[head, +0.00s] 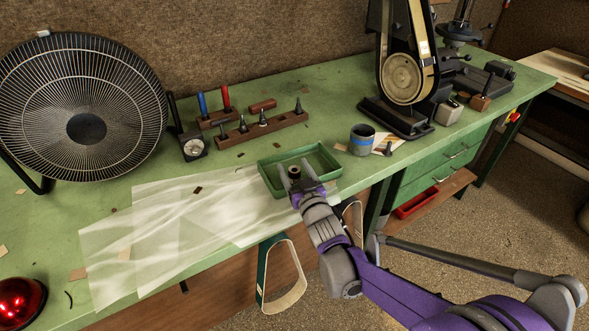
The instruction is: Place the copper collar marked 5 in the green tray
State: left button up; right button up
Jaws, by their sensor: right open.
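The green tray (264,178) is a shallow rectangular tray on the bench near its front edge. My right gripper (296,175) reaches over the tray's front rim from the lower right, with its fingers open. A small dark round piece (294,172) shows between the fingertips, inside the tray. It may be the copper collar, but no number can be read and its underside is hidden, so I cannot tell whether it touches the tray floor. My left gripper is not in view.
Clear plastic sheeting (170,225) covers the bench left of the tray. A fan (85,108) stands at the left and a red lamp (20,300) front left. A wooden tool rack (262,128) is behind the tray. A cup (362,139) and a belt sander (403,80) stand to the right.

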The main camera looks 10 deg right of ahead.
jog(key=s+d+f+g, duration=0.1)
jog(key=s+f+g, duration=0.3)
jog(key=s, duration=0.8)
jog(key=s+d+f+m+g+h, duration=0.1)
jog(key=s+f+g, duration=0.3)
jog(key=s, duration=0.8)
jog(key=s+d+f+g+h, duration=0.1)
jog(key=s+f+g, duration=0.4)
jog(key=s, duration=0.7)
jog(key=shift+s+d, duration=0.35)
jog(key=shift+d, duration=0.35)
notch_tip(320, 180, up, 12)
jog(key=w+p, duration=0.1)
jog(key=p, duration=0.9)
jog(key=shift+w+f+t+p, duration=0.2)
jog(key=shift+w+t+p, duration=0.1)
jog(key=shift+w+p, duration=0.1)
